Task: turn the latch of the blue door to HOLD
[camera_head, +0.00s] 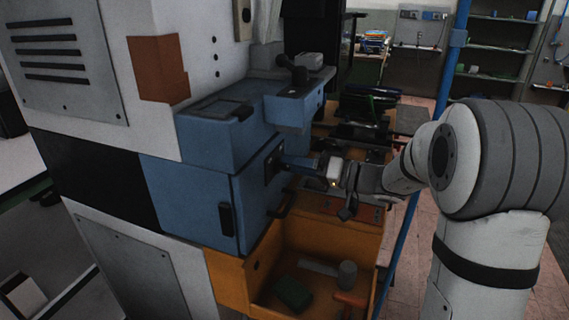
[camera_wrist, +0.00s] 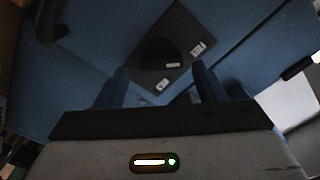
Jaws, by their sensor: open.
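The blue door (camera_head: 255,200) is on the machine's side facing my arm, and it looks shut. In the head view the latch plate (camera_head: 271,167) is partly hidden by my gripper. My gripper (camera_head: 285,163) is open and points at the plate. In the wrist view its two blue fingers (camera_wrist: 162,80) are on either side below the knob, with nothing between them. I cannot tell whether they touch the plate.
A black handle (camera_head: 283,205) sticks out low on the door. Below is an orange tray (camera_head: 232,283) holding a green block (camera_head: 293,293) and a grey cylinder (camera_head: 347,274). A blue ledge (camera_head: 298,108) with a dark lever juts out above. A blue pole (camera_head: 420,160) stands near my arm.

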